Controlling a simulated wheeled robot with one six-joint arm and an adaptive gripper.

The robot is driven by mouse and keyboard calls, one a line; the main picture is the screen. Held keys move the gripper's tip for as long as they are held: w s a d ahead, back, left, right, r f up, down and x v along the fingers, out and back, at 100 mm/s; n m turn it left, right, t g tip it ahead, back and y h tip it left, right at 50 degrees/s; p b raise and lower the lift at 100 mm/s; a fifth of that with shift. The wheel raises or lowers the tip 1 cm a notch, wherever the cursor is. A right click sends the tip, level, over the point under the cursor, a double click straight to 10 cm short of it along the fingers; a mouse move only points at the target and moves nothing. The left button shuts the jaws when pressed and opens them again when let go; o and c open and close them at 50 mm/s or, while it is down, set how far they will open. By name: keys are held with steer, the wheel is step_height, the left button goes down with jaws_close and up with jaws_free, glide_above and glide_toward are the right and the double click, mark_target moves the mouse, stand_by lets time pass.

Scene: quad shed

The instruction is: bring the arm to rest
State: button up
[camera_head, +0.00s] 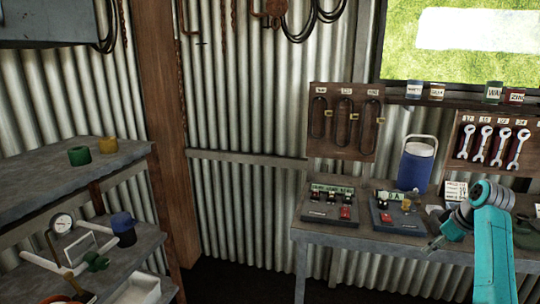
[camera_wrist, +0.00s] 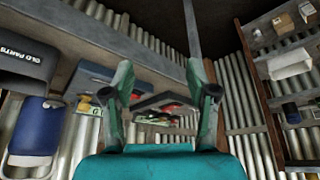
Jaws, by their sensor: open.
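My teal arm reaches in from the lower right of the head view. My gripper (camera_head: 434,244) is in front of the workbench (camera_head: 345,240), near its front edge. In the wrist view my gripper (camera_wrist: 160,80) has its two fingers spread apart, with nothing between them. Beyond the fingers, apart from them, a dark panel with red parts (camera_wrist: 160,102) shows on the bench. The arm covers part of the bench's right end in the head view.
A blue cooler (camera_head: 416,166) and two switch panels, left (camera_head: 330,208) and right (camera_head: 398,212), stand on the bench. A black OLD PARTS container (camera_wrist: 25,60) shows in the wrist view. Shelves (camera_head: 60,182) stand at left. Floor between shelves and bench looks clear.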

steer(key=s+a+f+m+t, duration=0.1)
steer(key=s+a+f, duration=0.15)
steer(key=f, duration=0.55)
steer(key=s+a+f+h, duration=0.1)
steer(key=a+f, duration=0.3)
steer(key=f, duration=0.3)
steer(key=s+a+f+m+t, duration=0.15)
steer(key=a+f, duration=0.25)
steer(key=f, duration=0.4)
steer(key=s+a+f+m+t+h, duration=0.1)
steer(key=s+a+f, duration=0.45)
steer(key=s, duration=0.35)
steer(key=s+a+f+m+t+h, duration=0.1)
steer(key=s+a+f, duration=0.4)
steer(key=s+f, duration=0.3)
steer(key=s+a+r+t, duration=0.1)
steer(key=s+a+r, duration=0.1)
steer(key=s, duration=0.6)
steer(key=s+a+r+t, duration=0.1)
steer(key=s+a+r, duration=0.15)
steer(key=s, duration=0.45)
steer(key=s+a+r+t, duration=0.1)
steer(key=s+a, duration=0.1)
steer(key=s, duration=0.6)
steer(key=s+a+r+m+t, duration=0.1)
steer(key=s+a+r+t, duration=0.2)
steer(key=s+r, duration=1.2)
step_height(320, 180, up, 3)
steer(key=shift+r+y, duration=0.2)
steer(key=shift+y, duration=0.2)
